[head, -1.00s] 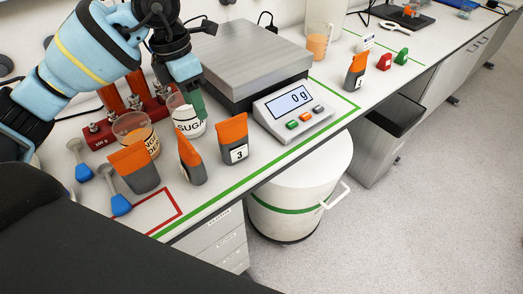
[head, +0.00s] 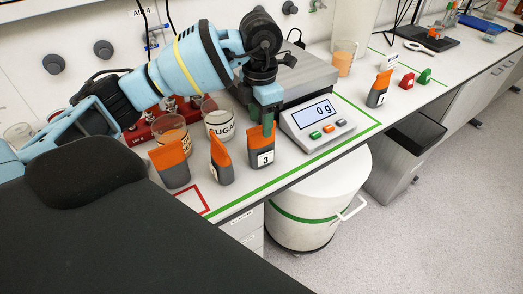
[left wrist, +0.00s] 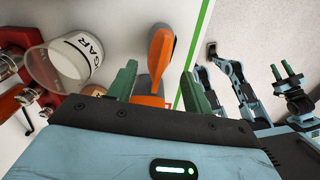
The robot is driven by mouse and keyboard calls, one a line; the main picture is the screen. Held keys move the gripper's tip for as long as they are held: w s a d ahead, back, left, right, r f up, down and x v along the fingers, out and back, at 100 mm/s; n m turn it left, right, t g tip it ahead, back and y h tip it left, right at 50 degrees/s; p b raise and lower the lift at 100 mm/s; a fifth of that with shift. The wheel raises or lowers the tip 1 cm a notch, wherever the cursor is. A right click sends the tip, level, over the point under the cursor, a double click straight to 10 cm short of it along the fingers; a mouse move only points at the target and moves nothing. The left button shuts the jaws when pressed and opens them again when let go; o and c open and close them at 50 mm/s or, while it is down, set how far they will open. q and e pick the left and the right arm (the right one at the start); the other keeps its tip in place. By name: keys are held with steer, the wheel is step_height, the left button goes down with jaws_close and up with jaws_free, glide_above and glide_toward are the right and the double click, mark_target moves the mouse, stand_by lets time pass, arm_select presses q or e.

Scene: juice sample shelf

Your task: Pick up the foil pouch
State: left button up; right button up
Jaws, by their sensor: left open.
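Several foil pouches, orange on top and grey below, stand on the bench. The one labelled 3 (head: 261,158) is in front of the scale. My left gripper (head: 267,108) is over it, pointing down. Another pouch (head: 378,90) stands right of the scale. My right gripper (left wrist: 282,70) shows small in the left wrist view, fingers apart.
A SUGAR beaker (head: 219,126) and a beaker of orange liquid (head: 171,135) stand behind the left pouches. A green line (head: 290,172) runs along the bench's front edge. A white bin (head: 310,215) is below.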

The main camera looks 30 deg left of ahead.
mark_target(261, 134)
arm_select(q)
steer(key=shift+w+f, duration=0.15)
steer(key=shift+f, duration=2.4)
steer(key=shift+c, duration=0.2)
jaws_close()
